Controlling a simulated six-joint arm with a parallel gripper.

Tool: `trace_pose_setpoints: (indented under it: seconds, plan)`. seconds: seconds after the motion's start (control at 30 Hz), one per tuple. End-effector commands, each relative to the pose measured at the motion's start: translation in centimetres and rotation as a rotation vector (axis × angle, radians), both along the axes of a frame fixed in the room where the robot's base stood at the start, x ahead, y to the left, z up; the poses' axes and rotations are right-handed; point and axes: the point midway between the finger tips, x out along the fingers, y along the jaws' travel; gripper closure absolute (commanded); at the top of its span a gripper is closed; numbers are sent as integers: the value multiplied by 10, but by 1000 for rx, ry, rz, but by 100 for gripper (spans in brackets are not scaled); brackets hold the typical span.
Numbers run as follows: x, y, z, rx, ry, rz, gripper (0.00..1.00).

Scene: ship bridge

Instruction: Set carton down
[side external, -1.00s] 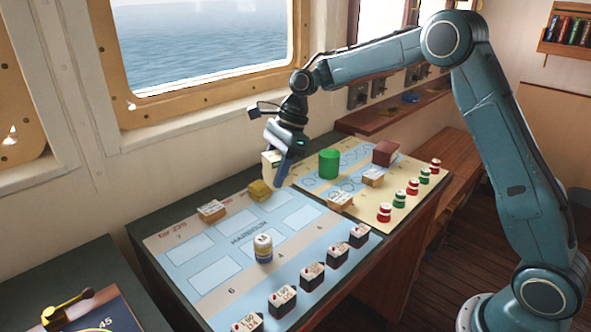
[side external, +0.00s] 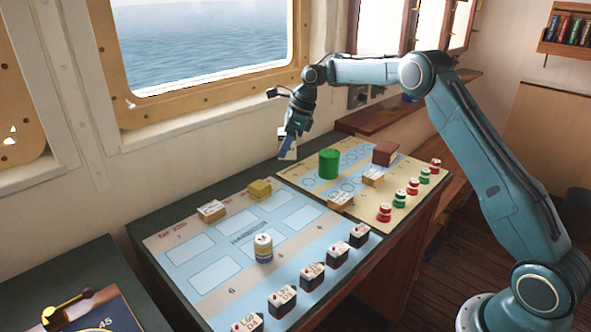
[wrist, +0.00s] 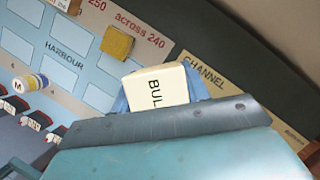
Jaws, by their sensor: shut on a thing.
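The carton (side external: 287,151) is a cream box, held in my gripper (side external: 289,144) above the far edge of the chart table, near where the two charts meet. In the wrist view the carton (wrist: 157,88) shows the letters "BUL" on its face, with the rest of the label hidden. My gripper (wrist: 165,100) is shut on it, with blue fingers on either side. The carton appears clear of the surface in the side view.
A yellow block (side external: 259,190) and a tan labelled box (side external: 211,211) stand on the blue harbour chart (side external: 215,275). A green cylinder (side external: 329,163) and a brown box (side external: 385,152) stand on the channel chart (side external: 345,185). The window wall is close behind.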

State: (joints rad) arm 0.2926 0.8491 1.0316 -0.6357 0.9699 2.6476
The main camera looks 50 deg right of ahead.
Motion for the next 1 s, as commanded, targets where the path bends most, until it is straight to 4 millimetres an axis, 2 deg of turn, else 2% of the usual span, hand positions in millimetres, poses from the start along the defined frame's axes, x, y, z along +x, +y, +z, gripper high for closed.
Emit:
trace_pose_setpoints:
  seconds: [0.4,0.67,1.0]
  plan:
    - [0,1,-37,1,1,3,79]
    - [0,1,-42,1,1,2,79]
    - [-1,1,-76,1,1,3,79]
